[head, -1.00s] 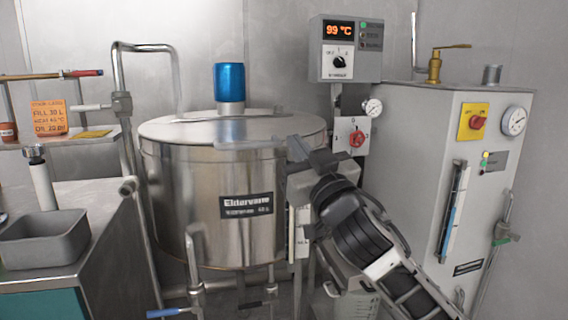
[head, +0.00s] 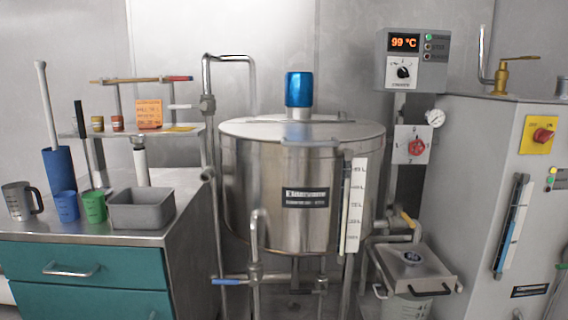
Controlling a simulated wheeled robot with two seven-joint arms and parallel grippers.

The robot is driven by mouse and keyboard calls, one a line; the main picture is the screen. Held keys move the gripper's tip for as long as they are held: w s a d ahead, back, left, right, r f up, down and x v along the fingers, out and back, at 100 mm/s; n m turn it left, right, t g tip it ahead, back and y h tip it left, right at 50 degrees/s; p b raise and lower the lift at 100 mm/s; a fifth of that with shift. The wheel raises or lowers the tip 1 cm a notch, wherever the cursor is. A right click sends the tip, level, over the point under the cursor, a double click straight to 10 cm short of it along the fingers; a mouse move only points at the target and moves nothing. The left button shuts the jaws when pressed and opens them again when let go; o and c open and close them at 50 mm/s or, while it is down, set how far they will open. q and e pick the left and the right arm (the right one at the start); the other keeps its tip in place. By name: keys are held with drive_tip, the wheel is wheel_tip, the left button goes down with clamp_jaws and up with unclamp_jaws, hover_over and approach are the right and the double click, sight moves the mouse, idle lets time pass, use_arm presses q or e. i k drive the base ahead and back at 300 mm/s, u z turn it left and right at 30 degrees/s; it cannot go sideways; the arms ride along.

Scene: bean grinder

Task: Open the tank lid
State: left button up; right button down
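The tank (head: 255,190) is a steel drum in the middle of the head view, with a dark label plate on its front. Its round steel lid (head: 350,131) lies flat on top and looks shut. A blue cylinder (head: 299,89) stands on the lid's middle. A flat bar (head: 308,143) sticks out at the lid's front edge. Neither of my grippers shows in the head view now.
A counter (head: 80,240) with teal drawers stands at the left and carries cups and a grey bin (head: 140,209). Pipes with a blue-handled valve (head: 232,282) stand before the tank. A control box (head: 411,60) and a grey cabinet (head: 470,190) are at the right.

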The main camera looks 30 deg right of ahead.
sight(290, 134)
drive_tip(key=u, duration=0.85)
drive_tip(key=i, duration=0.45)
drive_tip(key=z, duration=1.2)
drive_tip(key=i, duration=1.15)
drive_tip(key=z, duration=1.3)
